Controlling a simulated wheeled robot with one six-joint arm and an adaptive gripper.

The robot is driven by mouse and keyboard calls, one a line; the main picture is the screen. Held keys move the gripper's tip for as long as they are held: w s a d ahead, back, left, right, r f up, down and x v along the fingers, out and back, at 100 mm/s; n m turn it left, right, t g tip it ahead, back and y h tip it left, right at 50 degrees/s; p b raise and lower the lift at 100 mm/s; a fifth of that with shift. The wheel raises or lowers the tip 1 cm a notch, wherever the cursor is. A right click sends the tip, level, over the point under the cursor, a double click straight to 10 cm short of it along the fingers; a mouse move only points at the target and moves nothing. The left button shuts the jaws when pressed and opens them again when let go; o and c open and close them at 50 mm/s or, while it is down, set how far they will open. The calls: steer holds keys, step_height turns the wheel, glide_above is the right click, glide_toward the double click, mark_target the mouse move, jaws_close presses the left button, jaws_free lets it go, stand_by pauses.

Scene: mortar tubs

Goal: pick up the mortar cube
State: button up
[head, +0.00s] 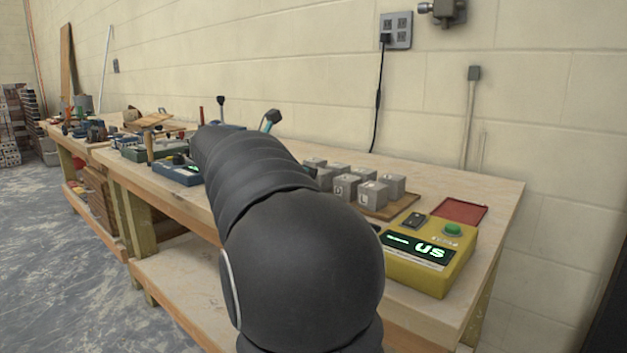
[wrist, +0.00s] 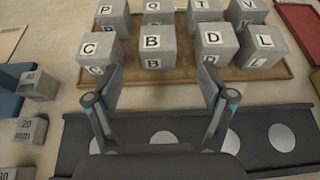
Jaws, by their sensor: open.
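Several grey mortar cubes with white letter labels stand in two rows on a brown wooden board (wrist: 185,74). In the wrist view the near row shows a C cube (wrist: 87,62), a B cube (wrist: 154,60), a D cube (wrist: 214,60) and an L cube (wrist: 265,62). My gripper (wrist: 160,82) is open and empty. Its fingers stand apart, on the near side of the B cube, which shows between and beyond them; contact cannot be told.
A black strip with pale discs (wrist: 285,137) lies under my gripper. Grey blocks marked 40 (wrist: 40,84) and 20 mm (wrist: 30,130) are at left. A yellow device (head: 432,262) and a red tray (head: 462,211) are right of the board. A wall stands behind the bench.

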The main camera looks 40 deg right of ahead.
mark_target(323, 175)
steer(key=x, duration=1.1)
steer(key=shift+w, duration=0.15)
steer(key=c, duration=1.5)
steer(key=shift+r, duration=0.1)
